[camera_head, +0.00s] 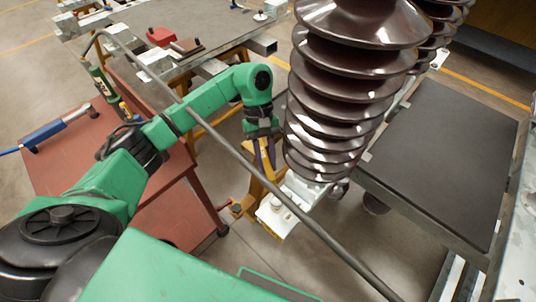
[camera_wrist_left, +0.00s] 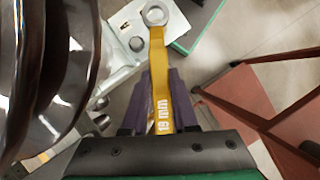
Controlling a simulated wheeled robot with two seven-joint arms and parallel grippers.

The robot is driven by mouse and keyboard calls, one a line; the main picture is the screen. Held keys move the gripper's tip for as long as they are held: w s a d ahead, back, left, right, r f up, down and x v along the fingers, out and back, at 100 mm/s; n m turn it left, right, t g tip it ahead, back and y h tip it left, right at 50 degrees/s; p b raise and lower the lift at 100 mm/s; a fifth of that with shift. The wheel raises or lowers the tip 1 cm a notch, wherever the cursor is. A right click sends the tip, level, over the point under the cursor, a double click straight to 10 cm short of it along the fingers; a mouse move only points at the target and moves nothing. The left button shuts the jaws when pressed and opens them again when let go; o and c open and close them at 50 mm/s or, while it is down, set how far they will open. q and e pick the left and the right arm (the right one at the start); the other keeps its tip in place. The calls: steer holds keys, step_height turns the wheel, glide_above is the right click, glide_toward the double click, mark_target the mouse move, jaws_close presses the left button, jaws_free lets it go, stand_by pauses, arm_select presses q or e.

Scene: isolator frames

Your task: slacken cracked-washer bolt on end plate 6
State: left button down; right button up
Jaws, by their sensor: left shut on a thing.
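My left gripper (camera_head: 265,158) points down beside the brown ribbed insulator (camera_head: 335,120). Its purple fingers (camera_wrist_left: 160,95) are shut on a yellow spanner (camera_wrist_left: 158,70) marked 19 mm. The spanner's ring end (camera_wrist_left: 155,14) reaches forward past the fingers, over or near the edge of a pale metal end plate (camera_wrist_left: 120,62). A bolt head (camera_wrist_left: 137,44) on the plate shows just left of the shank, apart from the ring. I cannot tell whether the ring is around anything. The end plate (camera_head: 272,218) shows under the insulator. No plate number or cracked washer can be made out. My right gripper is out of view.
A long grey bar (camera_head: 240,158) crosses the head view diagonally. A red cart (camera_head: 60,160) with a blue-handled tool (camera_head: 55,130) stands left. A black-topped table (camera_head: 445,150) stands right. A workbench (camera_head: 180,35) is behind. The insulator is very close to the gripper.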

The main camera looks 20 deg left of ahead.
arm_select(q)
steer(key=shift+w+f, duration=0.1)
steer(key=shift+f, duration=0.85)
steer(key=shift+w+f, duration=0.1)
steer(key=shift+f, duration=0.05)
steer(key=shift+b, duration=0.5)
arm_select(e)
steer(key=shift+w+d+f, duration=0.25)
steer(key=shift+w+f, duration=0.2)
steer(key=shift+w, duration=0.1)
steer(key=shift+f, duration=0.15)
arm_select(q)
steer(key=shift+b, duration=0.45)
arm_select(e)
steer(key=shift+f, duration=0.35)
